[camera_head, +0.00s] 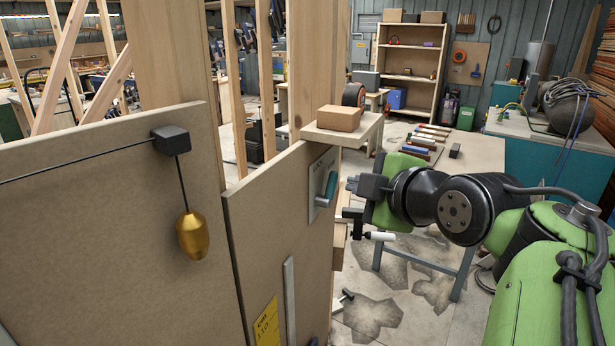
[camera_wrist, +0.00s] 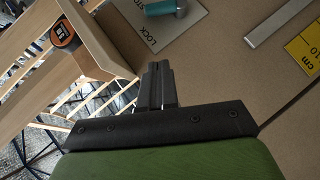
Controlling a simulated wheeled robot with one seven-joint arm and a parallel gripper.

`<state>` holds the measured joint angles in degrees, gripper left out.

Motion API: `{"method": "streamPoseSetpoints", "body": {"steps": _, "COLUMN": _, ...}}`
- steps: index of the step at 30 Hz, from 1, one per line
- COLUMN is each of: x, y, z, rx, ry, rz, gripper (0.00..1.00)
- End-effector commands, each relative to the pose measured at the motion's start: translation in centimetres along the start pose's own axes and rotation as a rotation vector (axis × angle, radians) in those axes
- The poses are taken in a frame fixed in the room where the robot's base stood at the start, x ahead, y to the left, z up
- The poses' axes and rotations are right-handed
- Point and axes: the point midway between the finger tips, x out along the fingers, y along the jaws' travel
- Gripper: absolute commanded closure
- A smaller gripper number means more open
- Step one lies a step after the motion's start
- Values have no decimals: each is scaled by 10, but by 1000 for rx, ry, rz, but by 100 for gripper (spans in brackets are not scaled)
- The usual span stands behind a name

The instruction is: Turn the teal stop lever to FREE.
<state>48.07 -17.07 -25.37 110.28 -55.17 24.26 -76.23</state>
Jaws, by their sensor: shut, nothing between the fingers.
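The teal stop lever (camera_head: 331,186) sits on a pale plate (camera_head: 320,200) fixed to the brown panel. In the head view the lever stands nearly upright, tilted slightly. The wrist view shows part of the teal lever (camera_wrist: 160,7) at the top edge, and the plate (camera_wrist: 182,32) with the word LOCK; its other lettering is cut off or too small to read. My gripper (camera_wrist: 158,68) is shut and empty. In the head view my gripper (camera_head: 349,200) is just right of the lever, with a gap, not touching it.
A wooden ledge with a cardboard-coloured block (camera_head: 339,118) stands above the plate. A brass plumb bob (camera_head: 192,236) hangs at left from a dark block. A yellow cm card (camera_head: 267,326) and a metal strip (camera_head: 289,300) are lower on the panel. A workbench (camera_head: 480,150) stands behind my arm.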

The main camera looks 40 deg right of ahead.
Motion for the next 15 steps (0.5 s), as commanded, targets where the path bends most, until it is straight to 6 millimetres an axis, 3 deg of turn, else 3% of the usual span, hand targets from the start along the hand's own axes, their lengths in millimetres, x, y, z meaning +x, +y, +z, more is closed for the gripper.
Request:
{"method": "streamPoseSetpoints", "body": {"steps": 7, "x": 17, "y": 0, "z": 0, "rx": 2, "ry": 0, "rz": -4, "gripper": 100}}
{"method": "streamPoseSetpoints", "body": {"steps": 15, "x": 76, "y": 0, "z": 0, "rx": 1, "ry": 1, "rz": -5, "gripper": 100}}
